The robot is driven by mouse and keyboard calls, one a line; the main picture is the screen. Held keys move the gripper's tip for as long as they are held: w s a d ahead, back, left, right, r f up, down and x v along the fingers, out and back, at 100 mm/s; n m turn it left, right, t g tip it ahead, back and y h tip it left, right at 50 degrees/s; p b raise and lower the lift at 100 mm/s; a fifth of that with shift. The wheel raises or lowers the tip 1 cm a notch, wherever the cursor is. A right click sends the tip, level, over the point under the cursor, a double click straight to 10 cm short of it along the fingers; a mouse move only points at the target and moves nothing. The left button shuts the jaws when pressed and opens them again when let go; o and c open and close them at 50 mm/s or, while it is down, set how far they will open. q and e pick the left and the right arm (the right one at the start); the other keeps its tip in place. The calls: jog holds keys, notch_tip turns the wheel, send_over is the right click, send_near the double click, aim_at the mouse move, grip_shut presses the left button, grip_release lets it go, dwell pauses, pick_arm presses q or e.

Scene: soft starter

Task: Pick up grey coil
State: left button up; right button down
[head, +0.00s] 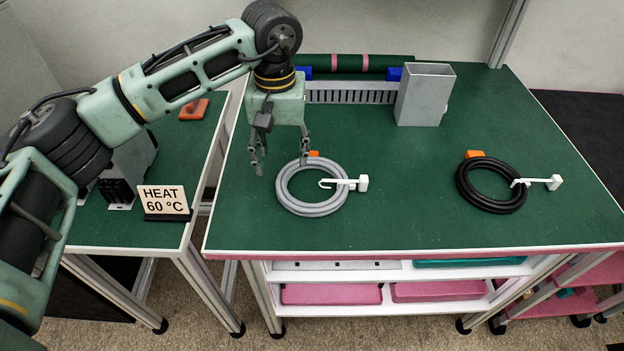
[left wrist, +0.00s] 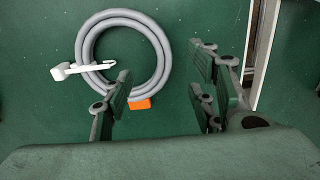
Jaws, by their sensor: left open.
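The grey coil (head: 288,199) lies flat on the green table, left of its middle, with an orange tag at its back edge and a white hook across its right side. In the left wrist view the grey coil (left wrist: 83,42) shows whole, its orange tag (left wrist: 141,104) close to the fingers. My left gripper (head: 280,160) points down above the table, just behind and left of the coil, apart from it. In the left wrist view the left gripper (left wrist: 163,100) is open with nothing between its fingers. My right gripper is not in view.
A black coil (head: 463,190) with its own white hook lies to the right. A grey metal box (head: 424,98) and a slotted rail stand at the back. A "HEAT 60 °C" sign (head: 163,200) stands on the left side table. The table between the coils is clear.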

aim_at(284, 180)
pick_arm(q)
notch_tip(284, 180, down, 7)
jog(key=shift+a+r+p, duration=0.1)
jog(key=shift+r+p, duration=0.1)
jog(key=shift+p, duration=0.7)
jog(key=shift+f, duration=0.4)
grip_shut()
